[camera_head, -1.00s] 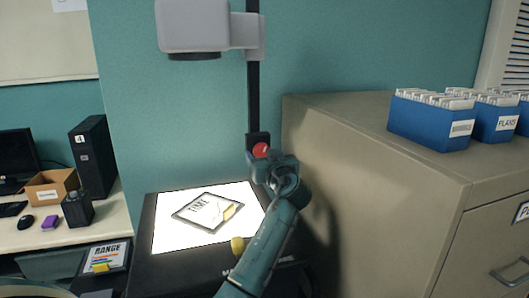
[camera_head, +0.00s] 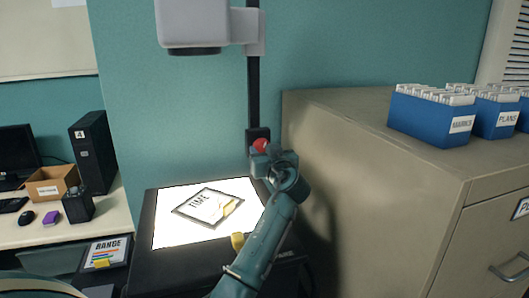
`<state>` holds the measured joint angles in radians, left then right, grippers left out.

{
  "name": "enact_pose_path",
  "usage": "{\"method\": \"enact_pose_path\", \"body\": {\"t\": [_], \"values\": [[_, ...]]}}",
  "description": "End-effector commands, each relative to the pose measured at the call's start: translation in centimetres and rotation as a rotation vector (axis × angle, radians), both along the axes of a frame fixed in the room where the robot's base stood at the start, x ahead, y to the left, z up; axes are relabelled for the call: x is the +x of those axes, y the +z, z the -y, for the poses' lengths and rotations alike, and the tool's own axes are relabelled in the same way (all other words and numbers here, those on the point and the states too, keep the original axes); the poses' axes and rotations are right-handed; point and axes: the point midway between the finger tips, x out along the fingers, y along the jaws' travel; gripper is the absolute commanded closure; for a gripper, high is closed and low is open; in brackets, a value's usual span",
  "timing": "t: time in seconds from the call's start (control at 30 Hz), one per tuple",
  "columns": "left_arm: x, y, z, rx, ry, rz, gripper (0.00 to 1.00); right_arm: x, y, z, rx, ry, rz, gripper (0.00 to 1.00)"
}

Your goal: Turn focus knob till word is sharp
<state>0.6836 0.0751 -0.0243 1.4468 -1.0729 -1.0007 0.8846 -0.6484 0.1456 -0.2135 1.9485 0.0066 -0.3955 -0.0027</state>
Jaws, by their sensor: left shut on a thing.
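The overhead projector's lit stage (camera_head: 165,232) glows white on its dark body. A framed transparency (camera_head: 208,208) reading "TIME" lies on it at a tilt. The red focus knob (camera_head: 260,145) sits on the black post (camera_head: 254,90). My left gripper (camera_head: 262,154) is at the knob and shut on it; its fingers are partly hidden by the wrist. The grey projector head (camera_head: 192,22) hangs at the top of the post. The projected word is not in view. My right gripper is not in view.
A beige filing cabinet (camera_head: 370,180) stands close to the right of my arm, with blue file boxes (camera_head: 430,122) on top. At the left is a desk with a black computer tower (camera_head: 94,152) and a cardboard box (camera_head: 52,184).

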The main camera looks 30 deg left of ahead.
Motion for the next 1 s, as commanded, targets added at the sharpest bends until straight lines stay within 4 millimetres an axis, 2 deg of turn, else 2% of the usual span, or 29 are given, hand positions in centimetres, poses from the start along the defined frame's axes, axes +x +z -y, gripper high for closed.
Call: {"method": "enact_pose_path", "body": {"t": [0.17, 0.33, 0.5, 0.87, 0.9, 1.0], "values": [[0.0, -0.2, 0.0, 0.071, 0.0, -0.083, 0.8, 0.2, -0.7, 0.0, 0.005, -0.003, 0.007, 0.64], [-0.1, 0.1, 0.0, 0.205, 0.0, -0.242, 0.8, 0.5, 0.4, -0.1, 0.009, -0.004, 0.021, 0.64], [-0.1, 0.0, -0.1, 0.294, 0.0, -0.346, 0.8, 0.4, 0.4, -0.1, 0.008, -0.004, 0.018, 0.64], [-0.1, 0.0, 0.0, 0.314, 0.0, -0.369, 0.8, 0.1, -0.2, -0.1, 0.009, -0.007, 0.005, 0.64], [-0.1, 0.0, 0.0, 0.314, 0.0, -0.369, 0.55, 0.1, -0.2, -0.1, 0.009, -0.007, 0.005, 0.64], [-0.1, 0.0, -0.1, 0.314, 0.0, -0.369, 0.47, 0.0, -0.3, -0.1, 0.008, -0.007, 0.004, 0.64]]}}
